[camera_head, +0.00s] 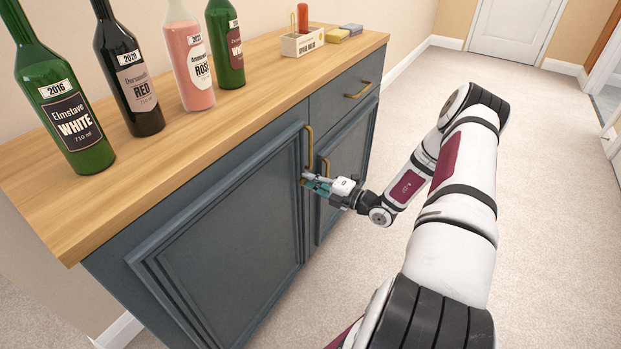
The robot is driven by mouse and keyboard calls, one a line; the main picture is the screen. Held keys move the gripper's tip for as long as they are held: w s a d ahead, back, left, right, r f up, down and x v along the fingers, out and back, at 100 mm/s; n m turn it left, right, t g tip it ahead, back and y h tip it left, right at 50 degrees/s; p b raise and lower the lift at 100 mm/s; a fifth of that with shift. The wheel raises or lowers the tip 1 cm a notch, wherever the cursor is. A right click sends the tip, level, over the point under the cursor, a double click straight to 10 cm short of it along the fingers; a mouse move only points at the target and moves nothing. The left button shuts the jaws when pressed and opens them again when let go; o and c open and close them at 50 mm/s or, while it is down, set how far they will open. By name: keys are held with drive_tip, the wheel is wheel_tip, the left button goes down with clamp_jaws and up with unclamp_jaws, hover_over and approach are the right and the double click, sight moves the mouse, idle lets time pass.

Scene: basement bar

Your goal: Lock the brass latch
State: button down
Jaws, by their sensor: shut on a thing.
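My gripper (312,183) is at the front of the blue-grey cabinet, by the gap between its two doors. Its fingers are shut on a small brass piece, which looks like the brass latch (303,181). The fingers hide most of the latch, so I cannot tell whether it is locked. The left door (235,235) carries a tall brass handle (309,147) just above the fingers. The right door (345,165) has a similar handle (326,165) beside my gripper. Both doors look closed or nearly so.
On the wooden top (150,180) stand a white wine bottle (68,120), a red wine bottle (130,90), a rosé bottle (192,65) and another dark green bottle (227,45). A small box (302,42) and sponges (335,35) sit farther back. The carpet (550,200) right is clear.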

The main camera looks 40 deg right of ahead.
drive_tip(key=shift+m, duration=0.3)
drive_tip(key=c, duration=1.7)
unclamp_jaws()
